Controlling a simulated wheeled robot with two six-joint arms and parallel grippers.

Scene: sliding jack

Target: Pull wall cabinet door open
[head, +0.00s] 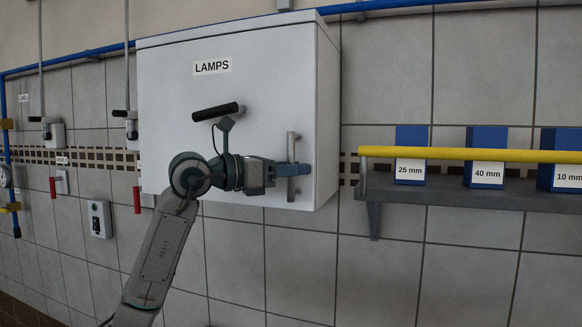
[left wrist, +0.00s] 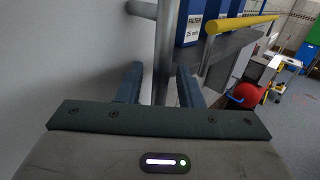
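The white wall cabinet (head: 327,115) hangs on the tiled wall. Its front door (head: 260,100) carries a LAMPS label and looks shut. A vertical metal bar handle (head: 291,145) stands out near the door's right edge. My left gripper (head: 291,169) is at this handle. In the left wrist view the handle (left wrist: 164,45) passes between the two fingers of my left gripper (left wrist: 160,88). A gap shows between the left finger and the bar; the right finger lies close to it. The fingers look open around the bar. My right gripper is in neither view.
Right of the cabinet, a shelf (head: 450,192) with a yellow rail (head: 470,154) holds blue boxes (head: 487,172). A blue pipe (head: 90,53) runs along the wall. Wall switches and red levers (head: 137,200) sit at the left. The wall below the cabinet is clear.

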